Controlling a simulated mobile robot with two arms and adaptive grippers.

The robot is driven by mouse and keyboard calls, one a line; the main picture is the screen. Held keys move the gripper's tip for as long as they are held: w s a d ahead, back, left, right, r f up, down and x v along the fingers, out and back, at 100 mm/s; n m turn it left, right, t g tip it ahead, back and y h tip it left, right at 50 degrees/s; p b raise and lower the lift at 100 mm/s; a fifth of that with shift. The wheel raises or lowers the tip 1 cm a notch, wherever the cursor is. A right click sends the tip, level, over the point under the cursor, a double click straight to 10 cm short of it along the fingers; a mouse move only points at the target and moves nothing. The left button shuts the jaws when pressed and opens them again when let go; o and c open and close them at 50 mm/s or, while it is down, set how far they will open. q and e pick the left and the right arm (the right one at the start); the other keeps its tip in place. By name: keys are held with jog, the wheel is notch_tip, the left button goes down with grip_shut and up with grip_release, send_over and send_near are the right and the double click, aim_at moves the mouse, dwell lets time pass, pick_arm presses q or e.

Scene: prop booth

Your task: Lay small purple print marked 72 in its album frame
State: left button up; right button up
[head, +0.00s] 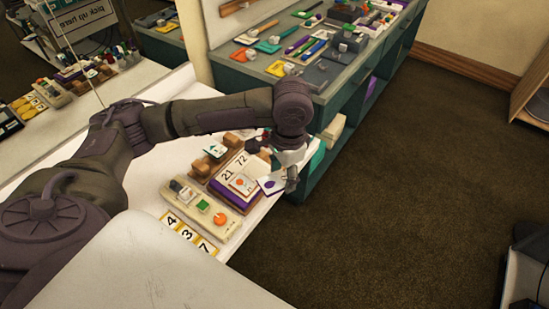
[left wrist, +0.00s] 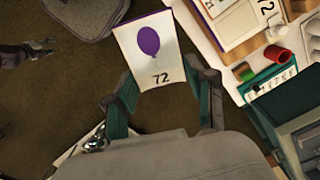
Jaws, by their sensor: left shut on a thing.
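My left gripper (head: 286,179) is shut on the small print marked 72 (left wrist: 147,45). The print is a white card with a purple balloon above the number, held at its lower edge between the fingertips (left wrist: 165,88) in the left wrist view. In the head view the print (head: 270,185) shows just beyond the album's right edge. The purple-edged album (head: 233,203) lies on the white table, with labels 21 and 72 on it and a card with an orange spot. Part of the album (left wrist: 238,42) shows at top right in the wrist view.
A green counter (head: 345,95) with many props is at the back. Open floor (head: 410,200) lies to the right.

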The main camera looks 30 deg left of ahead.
pick_arm(q)
jog(key=w+a+f+m, duration=0.4)
jog(key=w+f+m, duration=0.1)
jog(key=m, duration=0.1)
jog(key=m+y, duration=0.1)
jog(key=m, duration=0.5)
send_near(262, 174)
jog(key=shift+s+d+f+t+p, duration=0.15)
jog(key=shift+f+p, duration=0.1)
jog(key=shift+f, duration=0.15)
jog(key=shift+s+d+f+t+p, duration=0.1)
jog(key=shift+s+f+t+p, duration=0.1)
jog(key=shift+f, duration=0.15)
jog(key=shift+w+a+f+m, duration=0.1)
jog(key=shift+a+f+m, duration=0.1)
jog(key=shift+m, duration=0.2)
jog(key=shift+a+f+b, duration=0.1)
jog(key=shift+f+b, duration=0.6)
jog(key=shift+b, duration=0.2)
jog(key=f+b, duration=0.3)
jog(key=b, duration=0.1)
jog(key=shift+a+f, duration=0.3)
jog(key=shift+w+f, duration=0.1)
jog(key=shift+f, duration=0.1)
pick_arm(e)
jog(key=f, duration=0.4)
jog(key=shift+w+a, duration=0.2)
jog(key=shift+w, duration=0.15)
jog(key=shift+a+f, duration=0.1)
